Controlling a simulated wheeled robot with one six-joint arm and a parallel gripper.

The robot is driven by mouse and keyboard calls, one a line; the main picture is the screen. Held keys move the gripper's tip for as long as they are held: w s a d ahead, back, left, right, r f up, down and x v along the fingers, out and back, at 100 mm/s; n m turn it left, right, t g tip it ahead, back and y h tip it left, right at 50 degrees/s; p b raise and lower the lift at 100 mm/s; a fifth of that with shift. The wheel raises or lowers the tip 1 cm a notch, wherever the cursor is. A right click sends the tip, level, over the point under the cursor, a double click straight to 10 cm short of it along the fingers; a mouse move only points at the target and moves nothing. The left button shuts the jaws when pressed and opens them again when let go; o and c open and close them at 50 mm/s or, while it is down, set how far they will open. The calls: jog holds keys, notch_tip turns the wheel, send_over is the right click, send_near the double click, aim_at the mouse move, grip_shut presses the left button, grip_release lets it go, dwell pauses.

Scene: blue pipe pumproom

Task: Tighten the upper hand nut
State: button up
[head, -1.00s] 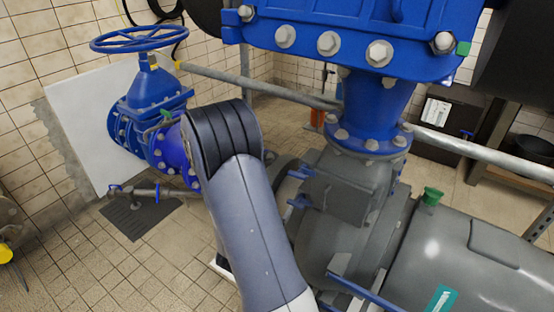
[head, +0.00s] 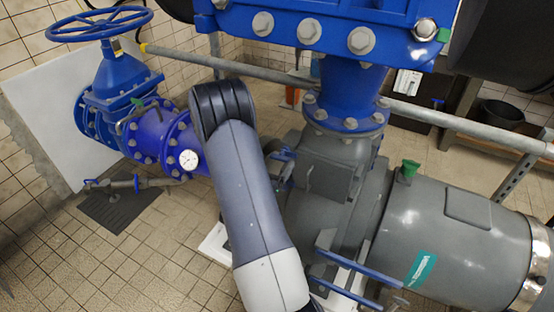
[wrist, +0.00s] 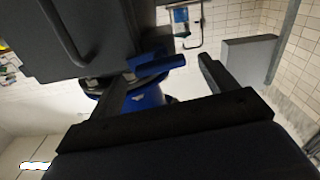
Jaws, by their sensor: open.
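In the wrist view, a blue winged hand nut (wrist: 157,68) sticks out beside a dark grey block, in the gap between my fingers. My gripper (wrist: 166,74) is open around this part, with a finger to either side; I cannot see contact. In the head view, small blue handles (head: 283,155) show on the grey pump housing just right of my arm, partly hidden by it. I cannot tell which of them is the upper hand nut. My gripper does not show in the head view.
The grey pump body (head: 460,225) lies at the right, with long blue bars (head: 365,267) in front of it. A blue valve with a handwheel (head: 100,24) stands at the left. A pale pipe (head: 455,128) crosses behind. The tiled floor at lower left is mostly open.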

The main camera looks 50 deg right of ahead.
aim_at(285, 155)
jog(key=shift+x, duration=1.1)
jog(key=c, duration=1)
